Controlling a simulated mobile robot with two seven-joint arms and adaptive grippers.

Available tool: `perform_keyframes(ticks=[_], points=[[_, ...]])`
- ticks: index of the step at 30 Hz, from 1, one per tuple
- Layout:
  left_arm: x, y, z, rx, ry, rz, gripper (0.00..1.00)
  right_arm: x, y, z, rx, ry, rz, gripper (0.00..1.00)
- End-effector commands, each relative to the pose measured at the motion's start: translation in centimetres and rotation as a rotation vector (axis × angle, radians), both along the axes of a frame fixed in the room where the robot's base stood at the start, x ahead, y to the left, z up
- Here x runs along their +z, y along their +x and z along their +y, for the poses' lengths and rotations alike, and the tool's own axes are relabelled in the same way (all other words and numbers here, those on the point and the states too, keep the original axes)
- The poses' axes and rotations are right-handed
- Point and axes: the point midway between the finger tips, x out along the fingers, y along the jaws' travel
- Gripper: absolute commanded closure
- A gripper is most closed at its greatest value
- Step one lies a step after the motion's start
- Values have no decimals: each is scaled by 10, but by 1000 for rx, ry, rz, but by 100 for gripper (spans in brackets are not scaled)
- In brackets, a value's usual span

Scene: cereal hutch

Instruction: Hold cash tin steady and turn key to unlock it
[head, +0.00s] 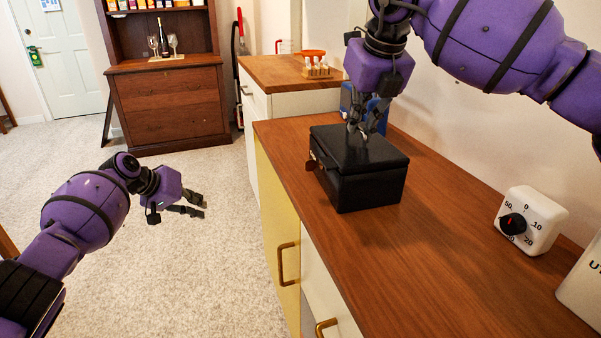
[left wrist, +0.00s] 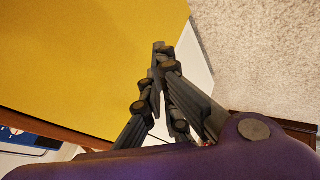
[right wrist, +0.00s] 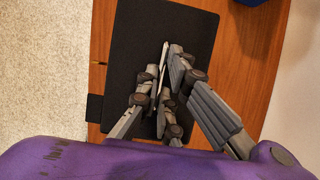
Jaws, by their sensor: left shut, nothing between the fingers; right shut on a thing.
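The black cash tin (head: 375,185) stands on the brown counter top with its lid down. My right gripper (head: 357,138) is over the lid, pointing down, shut on a thin pale piece (right wrist: 165,55) at the top of the tin, probably its handle; the fingers hide most of it. A small reddish-brown piece (head: 310,166) sticks out from the tin's left side and may be the key; its detail is too small to tell. My left gripper (head: 200,205) is shut and empty, over the carpet left of the counter and apart from the tin.
A blue object (head: 350,98) is behind the tin. Yellow and white cupboard fronts with brass handles (head: 281,265) face the carpet. The counter's front is clear.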

Motion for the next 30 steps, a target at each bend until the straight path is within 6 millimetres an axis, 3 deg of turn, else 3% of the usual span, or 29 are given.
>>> perform_keyframes(ticks=[3,6,9,12,17,21,25,30], points=[[12,40,52,83,228,-226,100,1,0,0,0,0,-1,100],[41,69,82,115,401,-442,100,1,0,0,0,0,-2,100],[83,89,96,110,552,-676,100,1,0,0,0,0,-2,100],[131,99,92,68,677,-919,100,1,0,0,0,0,-2,100],[202,89,48,-78,814,-1315,100,1,0,0,0,0,-2,100],[244,54,-16,-280,860,-1655,100,1,0,0,0,0,-2,100],[257,1,-80,-526,838,-1942,100,1,0,0,0,0,-2,100],[242,-85,-149,-906,711,-2250,100,1,0,0,0,0,-2,100]])
